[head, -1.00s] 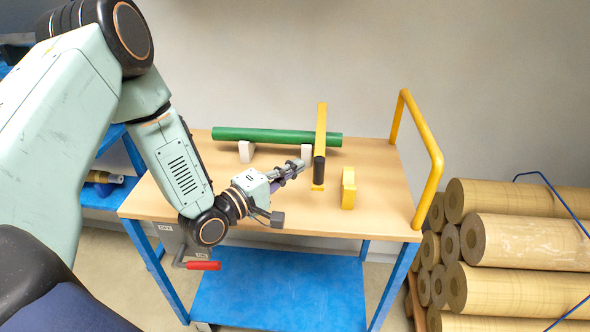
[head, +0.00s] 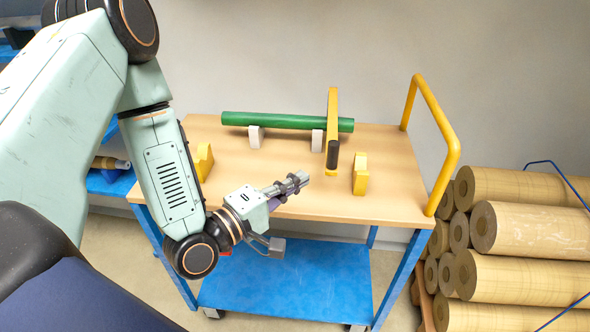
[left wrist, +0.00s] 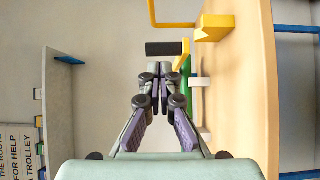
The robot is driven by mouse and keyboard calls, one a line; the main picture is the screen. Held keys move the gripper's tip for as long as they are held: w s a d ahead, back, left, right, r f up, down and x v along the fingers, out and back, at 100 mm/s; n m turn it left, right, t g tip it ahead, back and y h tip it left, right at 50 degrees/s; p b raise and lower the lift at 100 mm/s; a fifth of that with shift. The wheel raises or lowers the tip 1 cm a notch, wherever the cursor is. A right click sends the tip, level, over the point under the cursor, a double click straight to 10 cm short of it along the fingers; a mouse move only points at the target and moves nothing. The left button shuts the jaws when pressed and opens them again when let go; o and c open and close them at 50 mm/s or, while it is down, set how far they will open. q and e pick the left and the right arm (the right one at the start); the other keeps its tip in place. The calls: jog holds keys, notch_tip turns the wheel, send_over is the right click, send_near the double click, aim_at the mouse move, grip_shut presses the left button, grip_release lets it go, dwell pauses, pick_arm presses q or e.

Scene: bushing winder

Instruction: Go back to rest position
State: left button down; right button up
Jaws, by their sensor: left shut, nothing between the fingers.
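My left gripper (head: 298,180) is shut and empty. In the head view it shows over the front part of the trolley's wooden top (head: 400,205), pointing right. In the left wrist view its fingertips (left wrist: 159,82) are together with nothing between them. The green tube (head: 270,121) lies across two white supports (head: 255,136) at the back of the trolley top, apart from the gripper. My right gripper is not in view.
Yellow blocks (head: 361,175) (head: 204,160) stand on the top. A yellow handle (head: 437,120) rises at the right. Tan rolls (head: 535,233) are stacked right. The blue lower shelf (head: 290,285) is clear where visible.

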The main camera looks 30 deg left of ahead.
pick_arm(q)
jog(key=shift+s+a, duration=0.1)
jog(key=shift+s, duration=0.15)
jog(key=s+f+m+g+y, duration=0.1)
jog(key=s+f+m+g, duration=0.15)
jog(key=f, duration=0.25)
jog(key=s+f+m+g+y+b, duration=0.1)
jog(key=f+m+g, duration=0.15)
jog(key=f, duration=0.25)
jog(key=s+f+m+g+y, duration=0.1)
jog(key=s+f+m+g, duration=0.15)
jog(key=f, duration=0.35)
jog(key=s+f+m+g+y+b, duration=0.1)
jog(key=s+f+m+g+b, duration=0.2)
jog(key=s+f, duration=0.5)
jog(key=s+a+f+m+g+y+b, duration=0.1)
jog(key=s+f+g, duration=0.5)
jog(key=s, duration=0.7)
jog(key=f+m+y+b, duration=0.1)
jog(key=m+b, duration=0.1)
jog(key=b, duration=0.1)
jog(key=shift+a+f, duration=0.2)
jog(key=shift+f, duration=0.2)
